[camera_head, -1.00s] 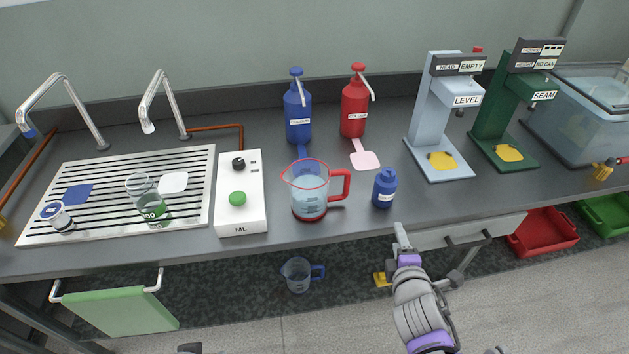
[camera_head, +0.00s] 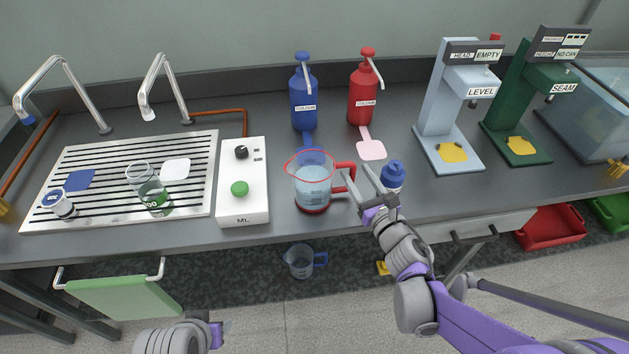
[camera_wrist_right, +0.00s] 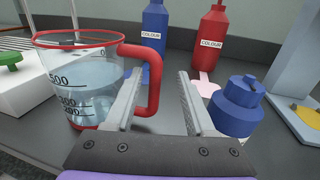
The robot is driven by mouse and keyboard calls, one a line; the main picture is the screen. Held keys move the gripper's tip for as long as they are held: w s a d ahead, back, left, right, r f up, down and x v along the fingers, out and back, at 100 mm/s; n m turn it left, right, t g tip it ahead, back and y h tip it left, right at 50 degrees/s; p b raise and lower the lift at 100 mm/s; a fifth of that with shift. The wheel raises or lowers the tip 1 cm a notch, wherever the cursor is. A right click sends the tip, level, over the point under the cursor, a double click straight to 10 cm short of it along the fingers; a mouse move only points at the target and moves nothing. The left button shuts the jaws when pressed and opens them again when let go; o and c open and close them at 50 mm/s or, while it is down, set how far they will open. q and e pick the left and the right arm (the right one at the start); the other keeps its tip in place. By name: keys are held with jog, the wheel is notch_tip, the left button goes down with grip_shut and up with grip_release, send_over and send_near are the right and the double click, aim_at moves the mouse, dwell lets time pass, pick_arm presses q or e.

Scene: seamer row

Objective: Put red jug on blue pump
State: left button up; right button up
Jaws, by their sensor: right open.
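The red jug (camera_head: 313,186) is clear with a red rim, base and handle, and holds pale liquid. It stands upright on the counter; it also shows in the right wrist view (camera_wrist_right: 85,88). My right gripper (camera_head: 357,175) is open and empty beside the jug's handle. In the wrist view its left finger lies close to the handle (camera_wrist_right: 153,85); I cannot tell whether they touch. My left gripper (camera_head: 222,330) is low at the front, its fingers unclear.
A small blue bottle (camera_head: 393,175) stands just right of my right gripper. A red pump (camera_head: 362,92) with a pink pad (camera_head: 371,150) stands behind.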

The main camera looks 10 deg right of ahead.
jog(key=x, duration=0.5)
jog(key=shift+a, duration=0.35)
jog(key=shift+c, duration=0.3)
grip_shut()
dwell(0.7)
